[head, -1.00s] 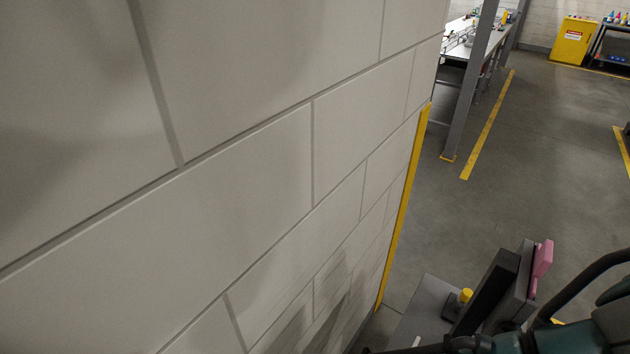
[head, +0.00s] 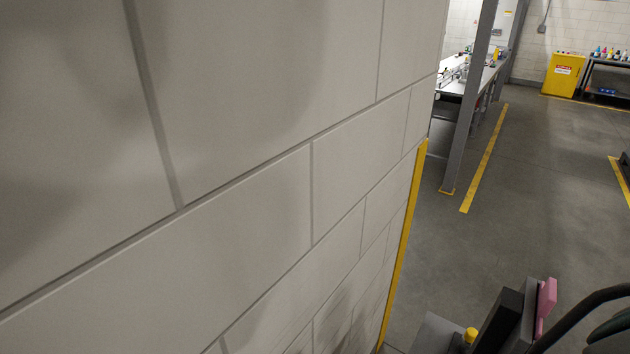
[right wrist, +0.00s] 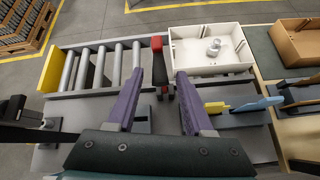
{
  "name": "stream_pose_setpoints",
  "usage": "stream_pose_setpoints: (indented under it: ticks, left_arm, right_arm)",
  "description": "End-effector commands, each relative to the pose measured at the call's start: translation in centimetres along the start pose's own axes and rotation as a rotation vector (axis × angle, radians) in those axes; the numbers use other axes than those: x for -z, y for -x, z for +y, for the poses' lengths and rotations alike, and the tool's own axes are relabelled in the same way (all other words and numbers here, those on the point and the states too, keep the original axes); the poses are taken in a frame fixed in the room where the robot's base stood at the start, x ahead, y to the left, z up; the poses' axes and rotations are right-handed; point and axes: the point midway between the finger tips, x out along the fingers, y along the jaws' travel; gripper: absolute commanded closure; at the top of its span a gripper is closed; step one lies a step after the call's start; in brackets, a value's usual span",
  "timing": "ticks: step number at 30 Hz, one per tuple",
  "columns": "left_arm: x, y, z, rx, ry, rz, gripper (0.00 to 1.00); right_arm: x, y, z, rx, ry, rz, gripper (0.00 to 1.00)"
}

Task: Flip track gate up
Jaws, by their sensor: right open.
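In the right wrist view, a roller track (right wrist: 105,68) of several grey rollers runs across the left of the bench. A yellow plate (right wrist: 50,70) stands at its left end. A dark lever with a red end (right wrist: 157,44) is at the track's right end, beside a white tray. I cannot tell for sure which of these parts is the gate. My right gripper (right wrist: 170,74) has two purple fingers, open, on either side of the dark lever in the picture; contact cannot be told. My left gripper is not in view.
The white tray (right wrist: 243,60) holds small grey pieces. Blue and yellow tools (right wrist: 245,105) lie right of my fingers, and a brown box (right wrist: 300,45) stands beyond. In the head view, a pale block wall (head: 230,170) fills the left; open floor (head: 540,190) lies right.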

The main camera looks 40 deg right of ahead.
Motion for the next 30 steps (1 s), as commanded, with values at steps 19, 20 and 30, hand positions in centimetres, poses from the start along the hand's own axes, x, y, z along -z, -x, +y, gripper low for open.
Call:
stream_pose_setpoints:
  ticks: [19, 20, 30]
  left_arm:
    - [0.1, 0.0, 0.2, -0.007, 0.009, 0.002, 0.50]
    - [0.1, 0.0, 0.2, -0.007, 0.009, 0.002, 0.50]
    - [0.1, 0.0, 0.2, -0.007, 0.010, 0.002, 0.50]
  right_arm:
    - [0.0, 8.2, -0.1, 0.002, 0.001, 0.001, 0.48]
    - [0.0, 8.2, -0.1, 0.002, 0.001, 0.002, 0.48]
    - [0.0, 8.1, -0.1, 0.002, 0.001, 0.002, 0.48]
